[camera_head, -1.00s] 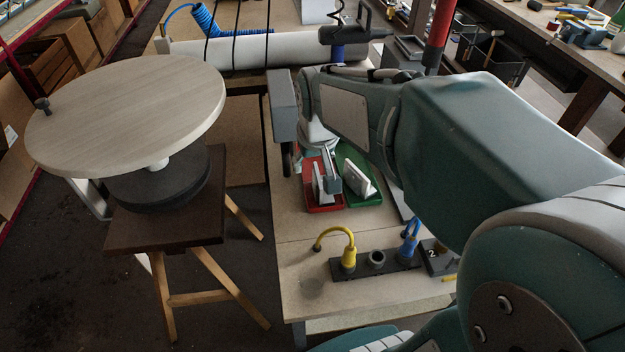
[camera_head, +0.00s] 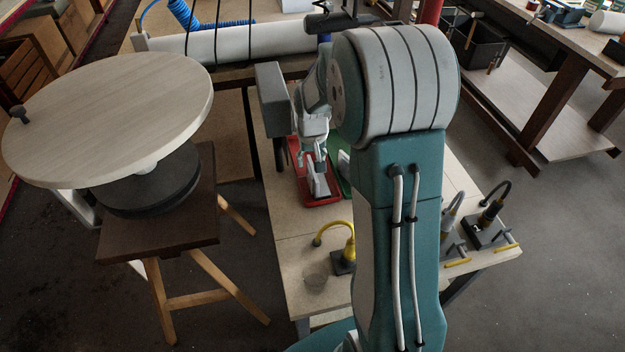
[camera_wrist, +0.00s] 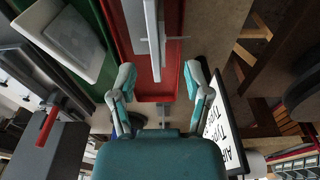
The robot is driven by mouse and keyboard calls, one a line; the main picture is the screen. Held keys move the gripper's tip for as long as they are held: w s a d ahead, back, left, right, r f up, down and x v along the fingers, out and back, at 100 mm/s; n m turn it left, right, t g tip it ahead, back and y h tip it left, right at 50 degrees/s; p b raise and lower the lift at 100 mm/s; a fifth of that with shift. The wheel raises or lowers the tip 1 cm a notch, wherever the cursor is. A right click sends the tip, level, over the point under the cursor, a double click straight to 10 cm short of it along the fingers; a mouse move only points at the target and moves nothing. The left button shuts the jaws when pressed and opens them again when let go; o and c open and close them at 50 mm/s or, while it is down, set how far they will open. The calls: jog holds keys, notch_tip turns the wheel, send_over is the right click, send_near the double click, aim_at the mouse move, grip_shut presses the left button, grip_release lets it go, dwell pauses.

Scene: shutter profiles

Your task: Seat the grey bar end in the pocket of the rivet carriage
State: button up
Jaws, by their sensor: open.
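My gripper (camera_wrist: 159,68) is open over the red tray (camera_wrist: 160,92) in the wrist view; in the head view it (camera_head: 313,143) hangs above that tray (camera_head: 297,178). A pale grey-white profile piece with a thin upright part (camera_wrist: 154,35) stands in the red tray, ahead of and between the fingertips, apparently not held. In the head view this piece (camera_head: 320,185) shows below the gripper, partly covered by it. I cannot tell whether it is the grey bar end. The rivet carriage and its pocket cannot be made out; my arm hides much of the bench.
A green tray (camera_wrist: 95,78) with a white piece (camera_wrist: 72,42) lies beside the red one. A grey box (camera_head: 273,100) stands close left of my wrist. A yellow hooked tool (camera_head: 340,243) and dark hooked tools (camera_head: 490,215) stand nearer me. A round table (camera_head: 110,100) is left.

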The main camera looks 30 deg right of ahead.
aim_at(312, 168)
jog(key=shift+d+f, duration=0.45)
jog(key=shift+f, duration=0.35)
jog(key=f, duration=0.4)
jog(key=shift+w+a+f, duration=0.25)
jog(key=shift+w, duration=0.1)
jog(key=shift+a+f, duration=0.15)
jog(key=shift+f, duration=0.05)
jog(key=shift+d, duration=0.2)
grip_shut()
